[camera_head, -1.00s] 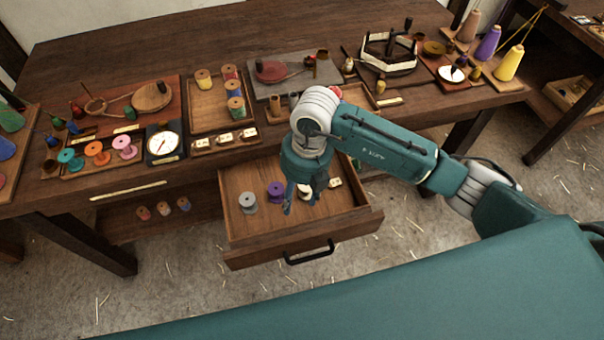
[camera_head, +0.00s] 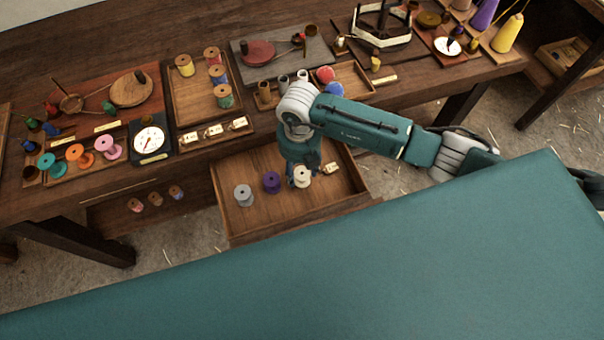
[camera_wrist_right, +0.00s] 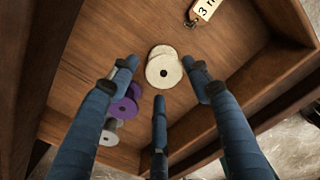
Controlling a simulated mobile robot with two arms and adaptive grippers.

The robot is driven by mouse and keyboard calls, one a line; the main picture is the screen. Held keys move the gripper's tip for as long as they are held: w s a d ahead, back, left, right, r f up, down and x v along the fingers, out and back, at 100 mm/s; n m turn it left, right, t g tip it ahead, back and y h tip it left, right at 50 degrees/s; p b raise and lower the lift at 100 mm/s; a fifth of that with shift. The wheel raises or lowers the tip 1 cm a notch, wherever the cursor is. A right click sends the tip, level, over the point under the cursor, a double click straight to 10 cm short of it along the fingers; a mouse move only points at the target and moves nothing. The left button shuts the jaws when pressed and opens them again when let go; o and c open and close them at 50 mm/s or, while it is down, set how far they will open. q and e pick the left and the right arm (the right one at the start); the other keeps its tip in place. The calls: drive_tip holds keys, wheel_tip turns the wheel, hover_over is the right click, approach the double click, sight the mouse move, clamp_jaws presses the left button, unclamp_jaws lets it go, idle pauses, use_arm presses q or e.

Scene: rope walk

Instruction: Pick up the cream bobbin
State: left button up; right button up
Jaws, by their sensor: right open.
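The cream bobbin (camera_head: 301,178) stands in the open drawer, to the right of a purple bobbin (camera_head: 271,182) and a grey bobbin (camera_head: 243,195). My right gripper (camera_head: 303,172) is over it, pointing down, and partly hides it in the head view. In the right wrist view the cream bobbin (camera_wrist_right: 163,70) shows its round pale top with a dark hole, between the spread fingers of my right gripper (camera_wrist_right: 160,72). The fingers are open, and I cannot tell whether any touches it. My left gripper is not in view.
The drawer (camera_head: 232,225) has wooden walls close around the gripper. A white tag (camera_wrist_right: 206,8) lies near the bobbin. The workbench (camera_head: 130,55) above holds trays, several spools and a dial scale (camera_head: 151,140).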

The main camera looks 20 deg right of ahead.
wheel_tip(320, 180, down, 3)
drive_tip(key=shift+r, duration=0.2)
drive_tip(key=shift+c, duration=1.3)
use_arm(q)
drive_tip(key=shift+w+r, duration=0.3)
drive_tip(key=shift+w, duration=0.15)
use_arm(e)
drive_tip(key=c, duration=0.6)
drive_tip(key=shift+w, duration=0.1)
